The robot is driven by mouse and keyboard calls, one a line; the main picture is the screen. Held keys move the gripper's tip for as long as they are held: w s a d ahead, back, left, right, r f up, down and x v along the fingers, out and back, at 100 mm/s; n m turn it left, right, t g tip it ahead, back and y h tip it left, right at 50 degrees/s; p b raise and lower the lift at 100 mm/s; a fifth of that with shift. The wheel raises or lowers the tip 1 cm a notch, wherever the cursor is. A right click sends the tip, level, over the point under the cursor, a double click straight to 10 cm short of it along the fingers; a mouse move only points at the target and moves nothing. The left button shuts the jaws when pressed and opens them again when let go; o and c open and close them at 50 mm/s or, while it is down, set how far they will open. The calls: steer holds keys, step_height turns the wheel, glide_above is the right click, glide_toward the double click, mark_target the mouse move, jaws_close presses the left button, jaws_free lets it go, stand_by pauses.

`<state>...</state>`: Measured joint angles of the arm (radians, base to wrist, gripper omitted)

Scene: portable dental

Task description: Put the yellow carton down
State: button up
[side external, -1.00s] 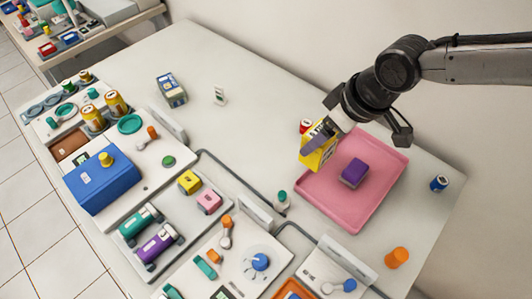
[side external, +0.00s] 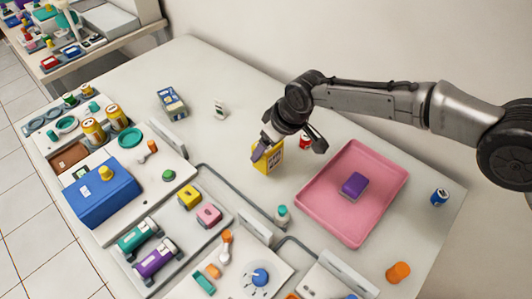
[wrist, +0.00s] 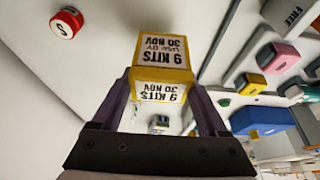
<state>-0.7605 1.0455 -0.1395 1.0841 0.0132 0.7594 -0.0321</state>
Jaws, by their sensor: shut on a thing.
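The yellow carton (side external: 269,160) has white labels and is in my gripper, left of the pink tray. In the wrist view the carton (wrist: 162,50) shows labels reading "9 KITS" and "30 NOV", upside down in the picture. My gripper (wrist: 162,88) is shut on it, with one purple finger on each side. In the side view my gripper (side external: 262,147) covers part of the carton's top. The carton looks close to the white table (side external: 235,110); I cannot tell whether its base touches.
A red can (side external: 305,141) stands close to the carton's right. The pink tray (side external: 332,222) holds a purple box (side external: 354,186). A teal-capped bottle (side external: 282,215) stands nearer the camera. The table behind and left of the carton is largely clear.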

steer(key=shift+w+a+f, duration=0.15)
steer(key=shift+w+f, duration=0.1)
steer(key=shift+f, duration=1.55)
steer(key=shift+f, duration=0.1)
steer(key=o, duration=1.3)
steer(key=shift+f, duration=0.1)
steer(key=shift+r, duration=0.5)
steer(key=v, duration=1.1)
steer(key=shift+r, duration=0.1)
